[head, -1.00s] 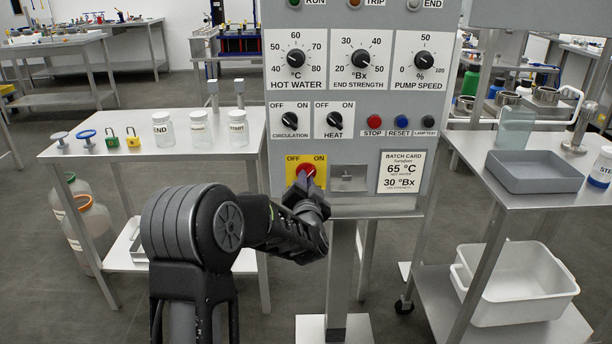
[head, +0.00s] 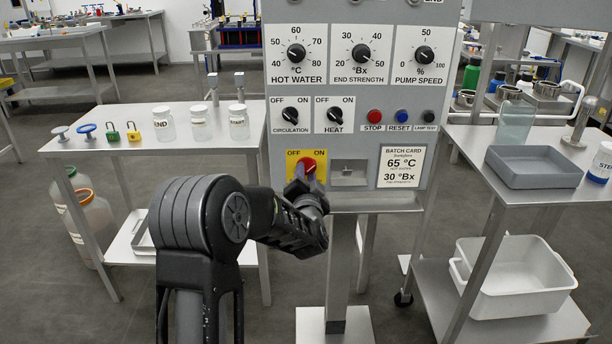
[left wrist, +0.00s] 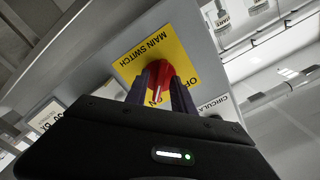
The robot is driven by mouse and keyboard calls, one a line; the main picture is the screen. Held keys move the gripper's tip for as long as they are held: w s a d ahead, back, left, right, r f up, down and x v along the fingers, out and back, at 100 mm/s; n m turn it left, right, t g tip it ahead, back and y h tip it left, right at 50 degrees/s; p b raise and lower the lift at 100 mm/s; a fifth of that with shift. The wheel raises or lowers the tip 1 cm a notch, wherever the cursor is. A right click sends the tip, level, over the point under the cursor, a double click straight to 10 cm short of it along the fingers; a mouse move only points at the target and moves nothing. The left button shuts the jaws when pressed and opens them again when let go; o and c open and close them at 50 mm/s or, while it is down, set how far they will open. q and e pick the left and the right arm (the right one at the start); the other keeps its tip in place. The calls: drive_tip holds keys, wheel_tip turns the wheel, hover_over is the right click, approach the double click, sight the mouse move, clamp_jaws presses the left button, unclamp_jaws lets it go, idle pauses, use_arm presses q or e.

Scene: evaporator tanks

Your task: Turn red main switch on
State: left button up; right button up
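The red main switch (head: 307,166) is a rotary knob on a yellow plate (head: 292,178) marked OFF and ON, low on the grey control panel. The knob also shows in the left wrist view (left wrist: 163,83), with the words MAIN SWITCH on the plate. My left gripper (head: 300,185) is right at the knob. In the left wrist view its two dark fingers (left wrist: 161,90) stand on either side of the knob, closed in around it. Part of the knob is hidden behind the fingers. My right gripper is not in view.
Above the switch are the circulation (head: 291,115) and heat (head: 335,115) knobs. A small ledge (head: 375,203) juts out below the panel. Side tables stand left (head: 90,152) with jars and padlocks, and right (head: 560,200) with a grey tray (head: 545,168).

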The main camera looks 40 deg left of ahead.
use_arm(q)
drive_tip(key=shift+s+d, duration=0.1)
drive_tip(key=v, duration=0.7)
drive_tip(key=shift+s+d, duration=0.15)
drive_tip(key=shift+s, duration=0.05)
idle(0.6)
drive_tip(key=s+d+f+n+g+h+p, duration=0.25)
drive_tip(key=d+f+h, duration=0.25)
drive_tip(key=d+f, duration=0.6)
drive_tip(key=s+d+f+n+g+h+p, duration=0.1)
drive_tip(key=s+d+f+g+h, duration=0.2)
drive_tip(key=d+f+h, duration=0.55)
drive_tip(key=s+d+f+g+p, duration=0.2)
drive_tip(key=s+d+f, duration=0.2)
drive_tip(key=s+d, duration=0.2)
drive_tip(key=s+d+f+g+h+p, duration=0.1)
drive_tip(key=s+d+f+g+p, duration=0.1)
drive_tip(key=s, duration=0.8)
drive_tip(key=s+d+f+g+p, duration=0.2)
drive_tip(key=s+d+f+g, duration=0.2)
drive_tip(key=s+d+f, duration=0.2)
drive_tip(key=shift+s+d+h+p, duration=0.15)
drive_tip(key=shift+s+d+p, duration=0.05)
drive_tip(key=shift+s+d, duration=0.6)
drive_tip(key=shift+s+d+h+p, duration=0.1)
drive_tip(key=shift+s+d+p, duration=0.1)
drive_tip(key=shift+s+d, duration=0.6)
